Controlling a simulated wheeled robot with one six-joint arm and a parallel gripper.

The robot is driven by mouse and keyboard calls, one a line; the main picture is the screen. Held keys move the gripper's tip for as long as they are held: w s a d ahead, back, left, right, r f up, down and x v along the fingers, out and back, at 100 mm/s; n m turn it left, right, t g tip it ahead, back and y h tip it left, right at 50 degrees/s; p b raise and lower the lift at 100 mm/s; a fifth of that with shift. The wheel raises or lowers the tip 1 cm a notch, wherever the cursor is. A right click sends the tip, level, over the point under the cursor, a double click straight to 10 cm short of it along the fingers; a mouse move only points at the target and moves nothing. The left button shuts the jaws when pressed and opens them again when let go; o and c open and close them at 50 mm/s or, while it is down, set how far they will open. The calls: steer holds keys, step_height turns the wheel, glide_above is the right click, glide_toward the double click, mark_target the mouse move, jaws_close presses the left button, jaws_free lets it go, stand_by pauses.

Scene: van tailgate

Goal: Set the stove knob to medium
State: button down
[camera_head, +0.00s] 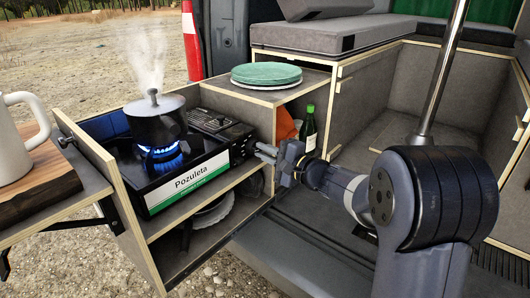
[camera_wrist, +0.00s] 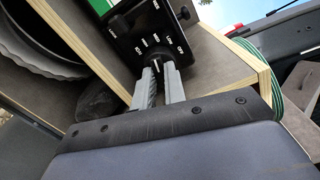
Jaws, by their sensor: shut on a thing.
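The stove (camera_head: 190,182) sits in the pulled-out drawer, with a steaming lidded pot (camera_head: 156,124) over a blue flame. Its control panel (camera_head: 222,126) is at the right end. In the wrist view the dark panel (camera_wrist: 150,22) carries small white labels in an arc around the stove knob (camera_wrist: 157,66). My gripper (camera_head: 264,151) reaches the panel from the right. In the wrist view its two grey fingers (camera_wrist: 158,72) are shut on the knob, one on each side. The fingertips cover much of the knob, so I cannot tell which label it points to.
Green plates (camera_head: 266,73) rest on the cabinet top above the stove's right side. A green bottle (camera_head: 308,128) stands in the cabinet behind my gripper. A wooden board (camera_head: 38,183) with a white mug (camera_head: 14,137) is at the left.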

steer(key=shift+m+b, duration=0.45)
steer(key=shift+m, duration=0.55)
steer(key=c, duration=1.5)
jaws_free()
steer(key=shift+o, duration=0.2)
steer(key=shift+s+d, duration=0.1)
steer(key=p+v, duration=0.1)
steer(key=v, duration=0.9)
steer(key=shift+s+d, duration=0.2)
